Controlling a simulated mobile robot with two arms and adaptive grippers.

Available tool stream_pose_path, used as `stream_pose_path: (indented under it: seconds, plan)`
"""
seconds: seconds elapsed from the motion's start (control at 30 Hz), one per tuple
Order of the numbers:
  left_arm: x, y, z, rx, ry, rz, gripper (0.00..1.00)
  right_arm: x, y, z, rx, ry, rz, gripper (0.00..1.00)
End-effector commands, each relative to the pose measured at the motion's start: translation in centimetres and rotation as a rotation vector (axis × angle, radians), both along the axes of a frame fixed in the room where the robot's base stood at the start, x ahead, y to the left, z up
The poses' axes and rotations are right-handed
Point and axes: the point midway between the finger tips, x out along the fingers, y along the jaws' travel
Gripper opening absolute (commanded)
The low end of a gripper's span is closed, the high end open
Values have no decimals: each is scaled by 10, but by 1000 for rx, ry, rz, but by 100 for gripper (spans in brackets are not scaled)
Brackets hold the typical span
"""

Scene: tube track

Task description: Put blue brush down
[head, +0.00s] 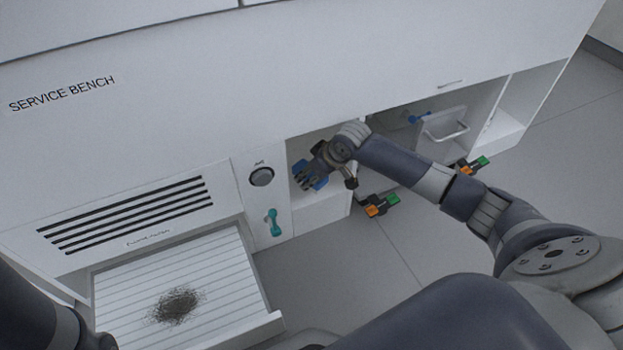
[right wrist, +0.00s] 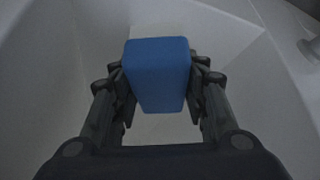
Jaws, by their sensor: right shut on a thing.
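The blue brush (head: 318,181) shows as a blue block at my right gripper (head: 308,176), at the opening of a white compartment in the bench. In the right wrist view the brush (right wrist: 158,75) sits between both fingers of my right gripper (right wrist: 160,85), which is shut on it. White compartment walls surround it there. I cannot tell whether the brush touches the compartment floor; its far end is hidden. My left gripper is not in view; only a dark part of my left arm shows at the lower left.
A white slatted tray (head: 225,262) with a dark pile of debris (head: 177,305) sticks out at the lower left. A teal handle (head: 273,222) and a round knob (head: 261,177) are left of the compartment.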

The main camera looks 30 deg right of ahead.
Motion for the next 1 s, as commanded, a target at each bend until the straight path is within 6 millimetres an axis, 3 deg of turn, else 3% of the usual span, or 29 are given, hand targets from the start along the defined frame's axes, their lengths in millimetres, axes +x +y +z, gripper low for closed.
stream_pose_path:
  seconds: [0.53, 0.57, 0.63, 1.0]
  plan:
    - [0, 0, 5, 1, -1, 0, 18, -1, 0, -8, 1, 1, 0, 22]
    - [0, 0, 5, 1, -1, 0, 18, -1, 0, -9, 0, 2, 0, 43]
    - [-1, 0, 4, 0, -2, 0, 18, -1, 0, -10, 0, 3, 0, 59]
    - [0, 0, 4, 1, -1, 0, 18, -3, -1, -12, -2, 10, 0, 61]
